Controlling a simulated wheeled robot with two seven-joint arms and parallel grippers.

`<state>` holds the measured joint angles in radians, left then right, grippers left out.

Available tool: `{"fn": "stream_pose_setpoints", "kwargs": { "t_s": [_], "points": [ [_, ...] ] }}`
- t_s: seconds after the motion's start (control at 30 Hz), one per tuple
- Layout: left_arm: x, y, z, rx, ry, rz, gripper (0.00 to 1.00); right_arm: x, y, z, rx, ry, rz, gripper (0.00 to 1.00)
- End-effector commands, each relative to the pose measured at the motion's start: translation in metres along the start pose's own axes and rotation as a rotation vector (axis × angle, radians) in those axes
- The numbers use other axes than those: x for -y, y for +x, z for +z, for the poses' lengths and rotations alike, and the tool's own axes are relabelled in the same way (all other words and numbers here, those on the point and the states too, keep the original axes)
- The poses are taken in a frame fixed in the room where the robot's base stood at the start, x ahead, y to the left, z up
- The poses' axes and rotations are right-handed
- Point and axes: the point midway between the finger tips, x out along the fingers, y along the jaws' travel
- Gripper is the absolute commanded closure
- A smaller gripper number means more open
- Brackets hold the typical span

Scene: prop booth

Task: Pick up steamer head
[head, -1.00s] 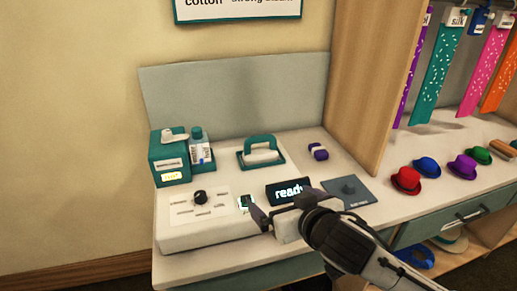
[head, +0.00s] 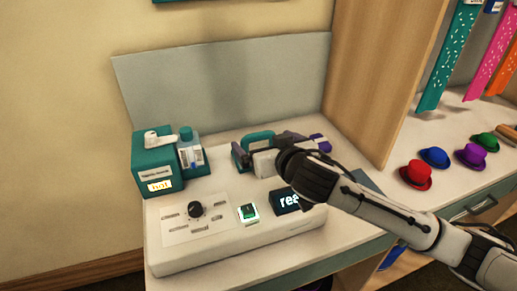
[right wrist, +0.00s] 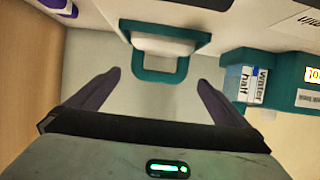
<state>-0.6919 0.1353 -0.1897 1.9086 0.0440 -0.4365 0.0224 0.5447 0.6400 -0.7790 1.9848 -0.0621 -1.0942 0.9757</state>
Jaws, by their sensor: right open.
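A teal-handled piece (head: 257,137), seemingly the steamer head, sits at the back of the counter, partly hidden by my right gripper in the head view. In the right wrist view its teal handle loop (right wrist: 163,76) stands out in front of a white block (right wrist: 165,47). My right gripper (head: 265,148) is open and empty. In the wrist view its fingers (right wrist: 159,77) are spread either side of the handle, with clear gaps; I cannot tell the remaining depth. My left gripper is not in view.
A teal box (head: 155,165) and a water bottle (head: 190,152) stand left of the handle. The white control panel (head: 235,245) with a dark display (head: 286,201) is in front. A purple item (head: 321,142) lies to the right. Several hats (head: 416,174) sit further right.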

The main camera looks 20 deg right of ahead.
Motion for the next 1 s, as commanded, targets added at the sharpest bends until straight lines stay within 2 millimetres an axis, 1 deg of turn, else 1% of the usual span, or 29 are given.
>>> {"fn": "stream_pose_setpoints", "kwargs": {
  "t_s": [0.13, 0.3, 0.4, 0.5, 0.7, 0.87, 1.0],
  "points": [
    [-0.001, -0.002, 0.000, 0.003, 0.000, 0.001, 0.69, -0.001, 0.014, 0.002, 0.000, -0.002, 0.002, 0.00],
    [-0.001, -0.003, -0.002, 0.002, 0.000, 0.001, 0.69, -0.002, 0.039, 0.005, 0.000, 0.000, 0.002, 0.00],
    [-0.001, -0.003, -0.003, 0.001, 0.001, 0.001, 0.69, -0.002, 0.048, 0.005, 0.000, 0.000, 0.000, 0.00],
    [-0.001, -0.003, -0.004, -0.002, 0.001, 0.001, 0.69, -0.002, 0.052, 0.006, 0.001, 0.000, 0.000, 0.00],
    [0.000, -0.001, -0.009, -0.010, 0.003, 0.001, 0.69, -0.002, 0.052, 0.006, 0.001, -0.001, 0.000, 0.00],
    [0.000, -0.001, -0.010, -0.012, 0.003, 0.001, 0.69, -0.002, 0.052, 0.006, 0.001, -0.001, 0.000, 0.27],
    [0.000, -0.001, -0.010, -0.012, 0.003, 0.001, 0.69, -0.002, 0.052, 0.006, 0.001, -0.001, 0.000, 0.51]
  ]
}}
